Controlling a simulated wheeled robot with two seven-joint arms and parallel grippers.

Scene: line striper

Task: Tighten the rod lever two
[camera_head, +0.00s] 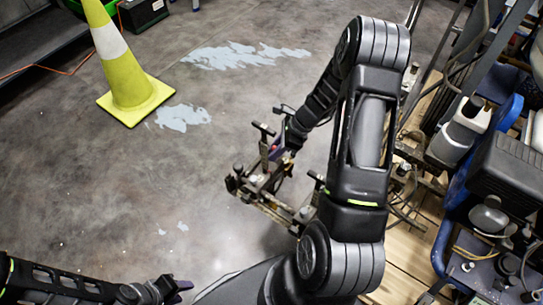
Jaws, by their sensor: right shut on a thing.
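The line striper's metal frame (268,200) stands on the floor near the middle of the head view, with small dark T-shaped levers on it, one (263,130) at its upper part. Which of them is rod lever two I cannot tell. My right arm arches over from the bottom, and its gripper (277,153) is down at the frame's upper part, shut on what looks like a rod lever there. The grasped part is mostly hidden by the gripper and wrist. My left gripper (181,288) is low at the left, apart from the striper; its jaw opening is unclear.
A yellow-and-white traffic cone (128,75) stands at the upper left. Pale paint patches (245,56) mark the concrete floor. Cluttered machinery, hoses and a blue frame (447,235) crowd the right side over wooden boards (408,262). The floor left of the striper is clear.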

